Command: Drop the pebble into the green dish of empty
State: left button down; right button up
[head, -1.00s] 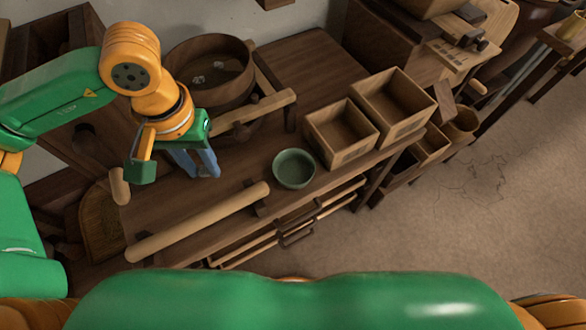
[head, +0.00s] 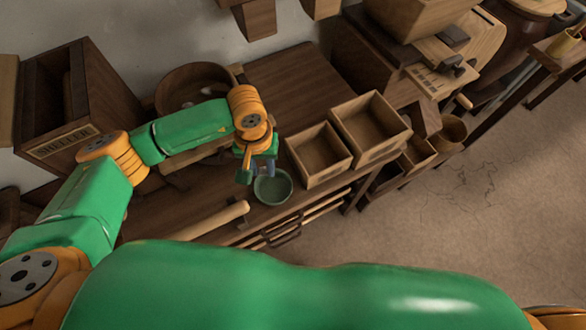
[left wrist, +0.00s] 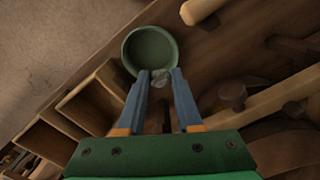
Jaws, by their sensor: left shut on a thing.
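The green dish (head: 274,190) stands on the wooden bench, its inside looking bare in the left wrist view (left wrist: 149,48). My left gripper (head: 262,168) is over the dish's back edge in the head view. In the left wrist view its blue fingers (left wrist: 159,78) are shut on a small grey pebble (left wrist: 161,79), held at the tips by the near rim of the dish. How high the pebble is above the bench is hard to tell. My right gripper is not in view.
Two open wooden boxes (head: 319,156) stand right of the dish. A round wooden tub (head: 184,82) is behind my left arm. A wooden roller (head: 212,221) lies left of the dish at the bench's front. A tall box marked SHELLER (head: 68,141) stands at left.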

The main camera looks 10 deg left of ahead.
pick_arm(q)
jog(key=b, duration=0.4)
send_over(267, 191)
notch_tip(267, 191, down, 6)
jog(key=shift+f, duration=0.2)
jog(key=shift+w+d+f, duration=0.1)
jog(key=shift+f, duration=0.1)
jog(key=shift+r, duration=0.1)
jog(key=c, duration=0.5)
grip_release()
jog(key=shift+c, duration=0.2)
jog(key=shift+o, duration=0.2)
notch_tip(267, 191, up, 7)
jog(key=shift+r+b, duration=0.1)
jog(key=shift+b, duration=0.35)
